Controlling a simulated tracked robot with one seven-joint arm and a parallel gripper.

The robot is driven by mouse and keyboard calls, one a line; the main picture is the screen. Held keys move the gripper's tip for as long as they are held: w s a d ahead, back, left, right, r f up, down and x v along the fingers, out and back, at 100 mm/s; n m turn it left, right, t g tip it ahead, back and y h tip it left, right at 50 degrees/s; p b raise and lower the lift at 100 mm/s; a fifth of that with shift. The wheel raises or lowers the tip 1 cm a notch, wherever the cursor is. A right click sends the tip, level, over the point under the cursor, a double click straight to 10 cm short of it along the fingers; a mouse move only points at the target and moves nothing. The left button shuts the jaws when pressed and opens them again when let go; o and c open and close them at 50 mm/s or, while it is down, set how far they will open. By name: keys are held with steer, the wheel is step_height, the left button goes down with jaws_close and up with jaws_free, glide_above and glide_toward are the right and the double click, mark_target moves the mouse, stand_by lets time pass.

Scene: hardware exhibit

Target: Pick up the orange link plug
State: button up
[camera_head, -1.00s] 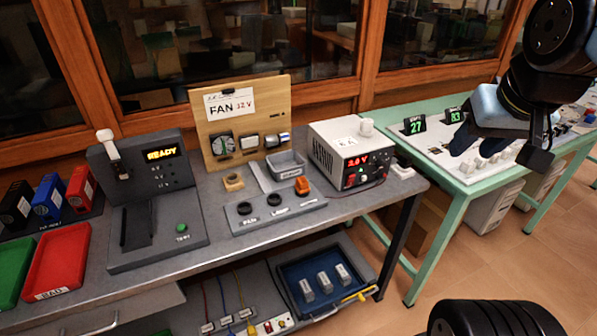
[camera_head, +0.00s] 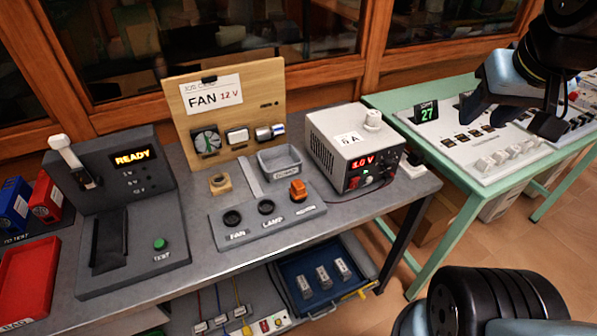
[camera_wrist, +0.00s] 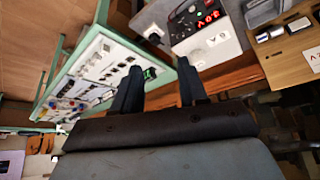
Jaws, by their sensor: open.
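The orange link plug (camera_head: 298,190) stands upright in the right end of a grey socket block (camera_head: 240,232) on the grey bench. Two dark round sockets in the block, marked FAN and LAMP, sit to its left. My gripper (camera_head: 508,118) is at the upper right of the head view, above the green table and well to the right of the plug. Its two fingers (camera_wrist: 158,88) are apart and empty in the wrist view. The plug does not show in the wrist view.
A power supply (camera_head: 352,148) stands right of the plug, with a thin cable at its front. A grey bin (camera_head: 280,158) and a wooden FAN board (camera_head: 232,115) stand behind it. A tester reading READY (camera_head: 130,210) is to the left. The space above the plug looks clear.

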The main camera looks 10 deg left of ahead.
steer(key=shift+d, duration=0.15)
steer(key=o, duration=0.3)
steer(key=shift+w, duration=0.25)
steer(key=o, duration=0.3)
steer(key=w+a+f+n+g, duration=0.1)
steer(key=w+a+f+n, duration=0.1)
steer(key=w+a+n, duration=0.3)
steer(key=shift+w+a+n, duration=0.2)
steer(key=shift+n, duration=0.2)
steer(key=n+g, duration=0.5)
steer(key=n, duration=1.3)
glide_above(298, 184)
step_height(298, 184, down, 15)
steer(key=f, duration=0.7)
steer(key=shift+s+a+f, duration=0.1)
steer(key=shift+a+f, duration=0.05)
steer(key=shift+a, duration=0.1)
steer(key=shift+d+f, duration=0.15)
steer(key=shift+f, duration=1.45)
steer(key=shift+d+f, duration=0.1)
steer(key=shift+f, duration=1.45)
